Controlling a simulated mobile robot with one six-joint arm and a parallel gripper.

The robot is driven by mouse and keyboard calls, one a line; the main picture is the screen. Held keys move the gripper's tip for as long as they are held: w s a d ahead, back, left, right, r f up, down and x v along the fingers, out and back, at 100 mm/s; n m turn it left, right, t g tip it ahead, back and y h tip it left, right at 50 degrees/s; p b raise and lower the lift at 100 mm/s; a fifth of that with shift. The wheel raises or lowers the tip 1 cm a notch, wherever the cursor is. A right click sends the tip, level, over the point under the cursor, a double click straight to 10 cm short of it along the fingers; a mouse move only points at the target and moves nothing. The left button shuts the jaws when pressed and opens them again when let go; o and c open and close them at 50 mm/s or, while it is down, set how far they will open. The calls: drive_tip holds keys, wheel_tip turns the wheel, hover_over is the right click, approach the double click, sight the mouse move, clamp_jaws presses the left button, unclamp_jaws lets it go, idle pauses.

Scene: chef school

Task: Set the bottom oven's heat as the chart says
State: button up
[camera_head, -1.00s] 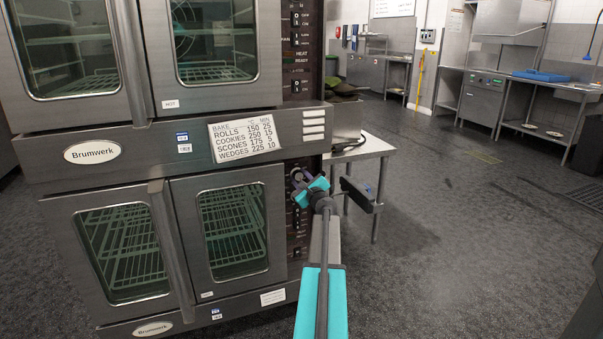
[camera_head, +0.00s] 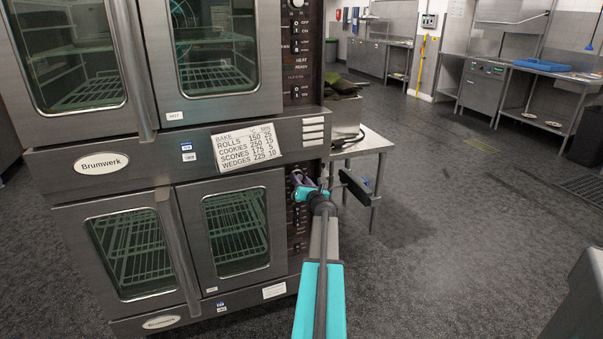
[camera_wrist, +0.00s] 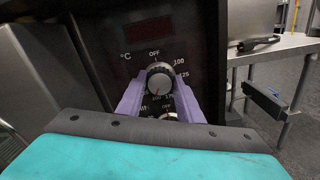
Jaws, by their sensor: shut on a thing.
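The bottom oven (camera_head: 237,230) has closed glass doors and a dark control panel at its right edge. The chart (camera_head: 246,146) on the band above it lists rolls 150, cookies 250, scones 175 and wedges 225 °C, with minutes. My gripper (camera_head: 303,182) is at the panel. In the wrist view its purple fingers (camera_wrist: 159,88) are shut on both sides of the °C knob (camera_wrist: 159,76). The knob's reddish mark points down, slightly left. OFF, 100 and 125 show around the dial; the fingers hide other numbers.
A dark display (camera_wrist: 148,29) sits above the knob, and another knob (camera_wrist: 168,116) is partly hidden below it. A steel table (camera_head: 367,143) stands close to the right of the oven. Open floor (camera_head: 450,230) lies further right.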

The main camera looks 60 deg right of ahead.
drive_tip(key=m+p, duration=0.6)
drive_tip(key=shift+s+d+r, duration=0.1)
drive_tip(key=shift+s+d, duration=0.1)
drive_tip(key=m+p, duration=0.4)
drive_tip(key=shift+f+m+p, duration=0.25)
drive_tip(key=shift+m+p, duration=0.4)
drive_tip(key=shift+m, duration=0.15)
drive_tip(key=o, duration=1.1)
drive_tip(key=shift+c, duration=0.2)
drive_tip(key=shift+a, duration=0.1)
drive_tip(key=shift+w, duration=0.1)
drive_tip(key=shift+a+r, duration=0.1)
